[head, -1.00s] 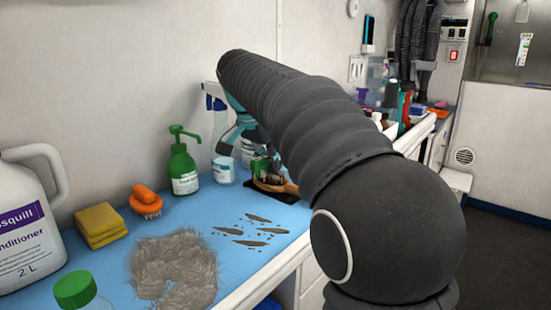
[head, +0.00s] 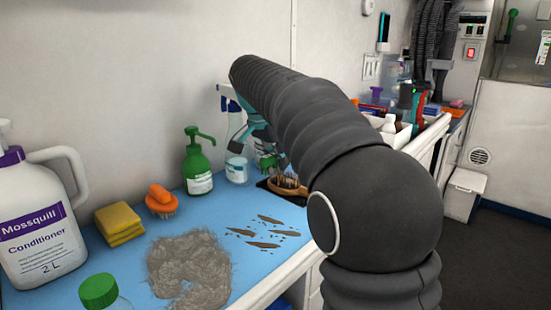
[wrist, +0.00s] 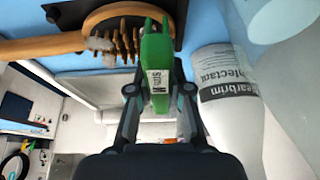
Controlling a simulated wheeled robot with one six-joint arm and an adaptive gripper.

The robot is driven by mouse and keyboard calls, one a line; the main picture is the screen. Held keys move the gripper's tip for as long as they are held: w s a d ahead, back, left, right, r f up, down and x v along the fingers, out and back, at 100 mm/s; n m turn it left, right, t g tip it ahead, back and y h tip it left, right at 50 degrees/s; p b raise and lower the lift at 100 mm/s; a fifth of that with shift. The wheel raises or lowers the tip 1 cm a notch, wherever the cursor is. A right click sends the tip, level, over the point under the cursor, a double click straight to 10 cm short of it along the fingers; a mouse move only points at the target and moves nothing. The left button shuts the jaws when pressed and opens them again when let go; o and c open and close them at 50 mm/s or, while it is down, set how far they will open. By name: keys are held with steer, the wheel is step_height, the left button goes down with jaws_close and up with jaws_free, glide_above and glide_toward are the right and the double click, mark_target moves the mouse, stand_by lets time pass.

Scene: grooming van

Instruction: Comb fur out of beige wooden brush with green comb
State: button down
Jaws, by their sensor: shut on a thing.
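The beige wooden brush (head: 288,186) lies on a dark pad at the far end of the blue counter mat. My gripper (wrist: 158,85) is shut on the green comb (wrist: 155,62), which sits right beside the bristles. I cannot tell whether the comb touches them. In the head view my arm partly hides the gripper (head: 264,140) and the brush.
A white spray bottle (wrist: 230,95) stands close beside my gripper. A green pump bottle (head: 198,168), an orange brush (head: 161,203), yellow sponges (head: 119,222) and a conditioner jug (head: 40,235) stand left. A grey fur heap (head: 190,265) and dark tufts (head: 265,230) lie on the blue mat (head: 240,205).

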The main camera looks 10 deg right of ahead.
steer(key=shift+s+d+f+b, duration=0.1)
steer(key=shift+s+d+b, duration=0.4)
steer(key=shift+s, duration=0.3)
steer(key=shift+s+d+f+b, duration=0.1)
steer(key=shift+s+d+b, duration=0.45)
steer(key=shift+s, duration=0.3)
steer(key=shift+s+d+f+b, duration=0.1)
steer(key=shift+s+d+b, duration=0.4)
steer(key=shift+s, duration=0.3)
steer(key=shift+r, duration=0.15)
steer(key=shift+p, duration=0.35)
steer(key=shift+w, duration=0.1)
